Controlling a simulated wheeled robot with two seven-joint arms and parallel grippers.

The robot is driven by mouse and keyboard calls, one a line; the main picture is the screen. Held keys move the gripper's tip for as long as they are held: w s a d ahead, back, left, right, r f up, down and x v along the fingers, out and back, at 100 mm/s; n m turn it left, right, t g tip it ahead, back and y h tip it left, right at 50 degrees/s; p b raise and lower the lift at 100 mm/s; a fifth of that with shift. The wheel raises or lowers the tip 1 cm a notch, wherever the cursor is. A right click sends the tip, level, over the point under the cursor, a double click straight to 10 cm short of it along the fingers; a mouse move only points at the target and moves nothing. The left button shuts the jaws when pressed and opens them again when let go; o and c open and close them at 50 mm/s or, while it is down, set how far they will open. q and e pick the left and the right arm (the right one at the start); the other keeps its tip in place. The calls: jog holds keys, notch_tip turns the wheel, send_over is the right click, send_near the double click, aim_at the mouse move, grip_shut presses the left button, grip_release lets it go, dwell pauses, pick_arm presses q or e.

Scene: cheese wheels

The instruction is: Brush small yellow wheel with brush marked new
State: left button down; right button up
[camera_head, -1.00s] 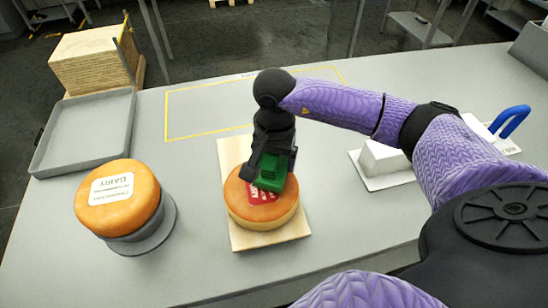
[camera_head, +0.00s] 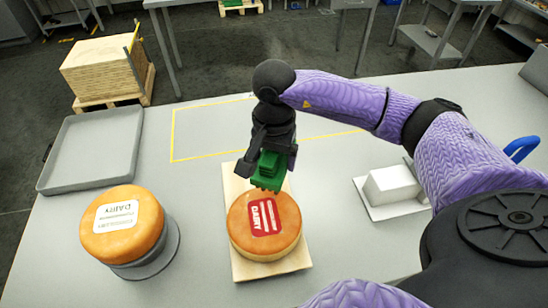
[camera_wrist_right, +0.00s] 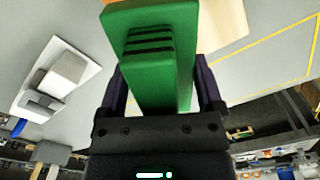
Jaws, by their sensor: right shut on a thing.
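A yellow-orange cheese wheel (camera_head: 264,238) with a red "DAIRY" label lies on a pale wooden board (camera_head: 240,272) in the head view. A second yellow-orange wheel (camera_head: 122,240) with a white label sits on a round grey stand (camera_head: 168,250) to the left. My right gripper (camera_head: 273,152) is shut on a green brush (camera_head: 266,175). The brush is at the far edge of the red-labelled wheel; I cannot tell whether it touches. The right wrist view shows the green brush (camera_wrist_right: 150,60) between the fingers, with dark stripes; no word is readable. My left gripper is out of view.
A grey tray (camera_head: 60,184) lies at the table's left. A yellow outline (camera_head: 176,135) marks a bare area beyond the board. A white block (camera_head: 392,186) on a white plate and a blue handle (camera_head: 522,148) are at the right, near my arm.

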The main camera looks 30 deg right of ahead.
jog(key=shift+r+p, duration=0.7)
jog(key=shift+r, duration=0.6)
